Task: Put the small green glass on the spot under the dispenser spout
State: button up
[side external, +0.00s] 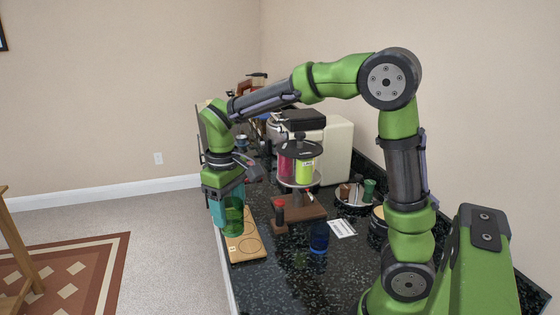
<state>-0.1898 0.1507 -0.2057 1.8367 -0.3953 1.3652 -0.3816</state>
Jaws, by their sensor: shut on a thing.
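The green glass (234,218) is translucent and upright. It is beneath my gripper (228,193), which is shut on it above or at the wooden board; I cannot tell whether the glass bottom touches the board. The dispenser (299,163) stands to the right, with pink and yellow-green containers under a dark lid, on a brown base (305,213). Its spout and the spot under it cannot be made out clearly from here.
A wooden board (247,250) with marked circles lies at the counter's left edge. A teal translucent thing (216,212) is just left of the green glass. A blue glass (319,238), a white card (342,228) and a round tray (351,202) stand right. Front counter (275,285) is clear.

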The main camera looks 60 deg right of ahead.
aim_at(311, 214)
jog(key=s+d+n, duration=0.3)
jog(key=d+n, duration=0.2)
jog(key=d, duration=0.7)
jog(key=s+d+n, duration=0.3)
jog(key=d+n, duration=0.1)
jog(key=d, duration=0.8)
jog(key=f, duration=1.3)
jog(key=shift+s+a+f, duration=0.1)
jog(key=shift+a+f, duration=0.15)
jog(key=shift+f, duration=0.25)
jog(key=s+d, duration=0.1)
jog(key=s+d+f, duration=0.1)
jog(key=s+d, duration=0.1)
jog(key=shift+w+f, duration=0.1)
jog(key=shift+f, duration=0.15)
